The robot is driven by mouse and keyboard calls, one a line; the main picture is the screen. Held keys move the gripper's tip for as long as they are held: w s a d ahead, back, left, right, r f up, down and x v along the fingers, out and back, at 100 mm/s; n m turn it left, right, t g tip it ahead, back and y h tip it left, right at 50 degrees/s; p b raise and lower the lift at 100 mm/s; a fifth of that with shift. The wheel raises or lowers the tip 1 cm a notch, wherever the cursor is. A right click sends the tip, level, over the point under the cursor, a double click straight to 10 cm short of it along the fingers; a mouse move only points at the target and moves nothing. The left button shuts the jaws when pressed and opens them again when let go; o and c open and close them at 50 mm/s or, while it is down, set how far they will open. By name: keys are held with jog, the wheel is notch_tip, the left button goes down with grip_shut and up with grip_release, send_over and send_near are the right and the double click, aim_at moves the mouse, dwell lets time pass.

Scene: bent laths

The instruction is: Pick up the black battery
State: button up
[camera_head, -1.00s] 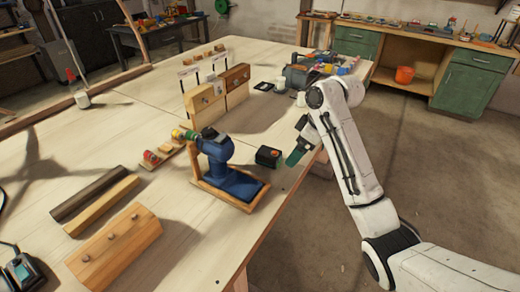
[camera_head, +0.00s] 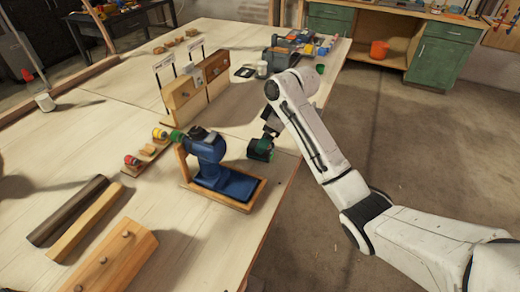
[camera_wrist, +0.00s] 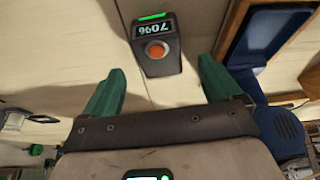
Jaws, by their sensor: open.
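The black battery (camera_wrist: 156,52) lies on the wooden bench in the wrist view, with an orange button, a small number display and a green strip. My gripper (camera_wrist: 161,76) has its two green fingers spread apart, with the battery ahead of the gap between them and nothing held. In the head view my gripper (camera_head: 264,146) is over the battery near the bench's right edge and hides most of it. I cannot tell whether the fingers touch it.
A blue drill-like tool (camera_head: 209,152) stands in a wooden tray (camera_head: 241,207) just left of my gripper. Wooden blocks (camera_head: 183,92) stand upright behind it. Laths (camera_head: 86,221) lie at the front left. A grey toolbox (camera_head: 281,60) is at the back. The bench's right edge is close.

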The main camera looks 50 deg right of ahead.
jog(key=x, duration=0.4)
jog(key=shift+f+p, duration=0.35)
jog(key=shift+f, duration=0.1)
jog(key=shift+c, duration=0.3)
jog(key=c, duration=1.2)
jog(key=shift+r, duration=0.1)
jog(key=shift+c, duration=0.3)
